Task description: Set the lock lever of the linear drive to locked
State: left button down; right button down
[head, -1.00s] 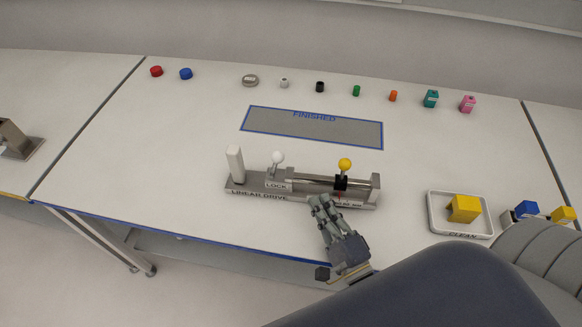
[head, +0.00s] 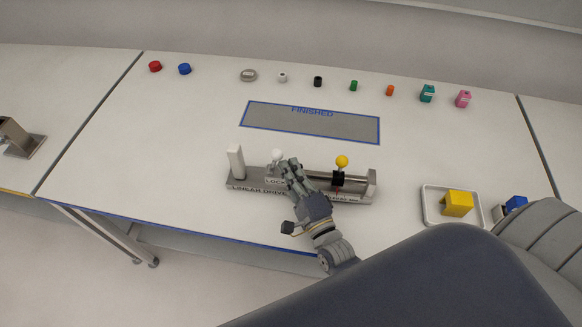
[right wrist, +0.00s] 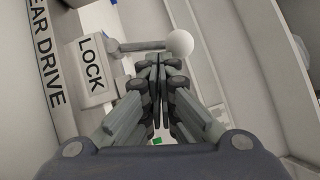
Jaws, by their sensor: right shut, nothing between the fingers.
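The linear drive (head: 240,184) lies along the front of the table, with a white post (head: 235,161) at its left end and a yellow-knobbed carriage (head: 341,163) toward its right. The lock lever has a white ball knob (head: 277,155); in the right wrist view the knob (right wrist: 180,43) sits on a grey rod beside the LOCK label (right wrist: 90,66). My right gripper (head: 287,163) is shut and empty, its fingertips close by the lever. In the wrist view the fingertips (right wrist: 158,60) are just below the rod; contact cannot be told. My left gripper is not in view.
A tray (head: 428,215) with a yellow block (head: 457,203) stands to the right. The FINISHED mat (head: 312,124) behind the drive is empty. Several small coloured parts line the table's back. My dark body covers the lower right.

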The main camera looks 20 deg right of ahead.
jog(key=shift+w+a+r+n+g+p, duration=0.15)
jog(key=shift+r+n+g+p, duration=0.3)
jog(key=shift+p, duration=0.8)
jog(key=shift+w+a+r, duration=0.2)
jog(key=shift+a+r, duration=0.1)
jog(key=shift+a, duration=0.05)
